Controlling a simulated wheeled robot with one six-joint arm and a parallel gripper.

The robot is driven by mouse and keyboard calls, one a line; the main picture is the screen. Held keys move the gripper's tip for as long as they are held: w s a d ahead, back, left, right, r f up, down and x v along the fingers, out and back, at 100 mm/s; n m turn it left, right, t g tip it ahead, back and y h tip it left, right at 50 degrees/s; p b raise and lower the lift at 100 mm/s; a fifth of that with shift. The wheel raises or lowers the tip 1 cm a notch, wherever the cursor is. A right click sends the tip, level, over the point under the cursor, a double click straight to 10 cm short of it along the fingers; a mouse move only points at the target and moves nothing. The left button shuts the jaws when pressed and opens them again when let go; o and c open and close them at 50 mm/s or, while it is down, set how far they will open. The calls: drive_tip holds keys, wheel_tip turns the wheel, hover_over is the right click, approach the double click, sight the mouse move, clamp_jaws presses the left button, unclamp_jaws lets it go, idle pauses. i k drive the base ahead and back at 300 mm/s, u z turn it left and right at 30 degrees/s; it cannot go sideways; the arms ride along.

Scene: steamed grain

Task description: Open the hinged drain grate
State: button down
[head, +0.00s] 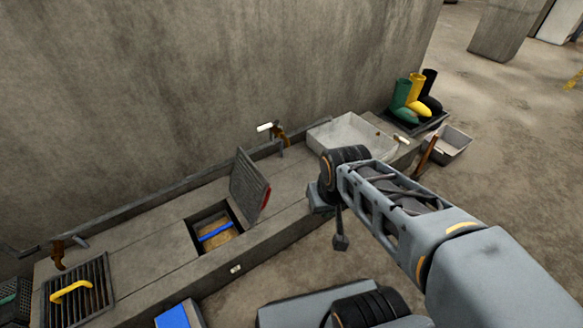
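A blue bar lies across the opening, above tan material. My gripper (340,242) hangs to the right of the raised panel, in front of the ledge, apart from both grates. It is small and dark, and its fingers cannot be made out.
Brass taps (280,133) and a pale basin (352,138) are along the wall. Boots (411,96) and a grey tub (449,146) stand farther right. A blue-topped box (174,317) is at the bottom. Open floor lies at right.

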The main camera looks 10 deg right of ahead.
sight(250, 208)
drive_tip(key=z, duration=0.75)
drive_tip(key=k, duration=1)
drive_tip(key=z, duration=0.8)
drive_tip(key=i, duration=1.05)
drive_tip(key=u, duration=1)
drive_tip(key=i, duration=0.95)
drive_tip(key=u, duration=1.4)
drive_tip(key=i, duration=0.3)
drive_tip(key=u, duration=0.25)
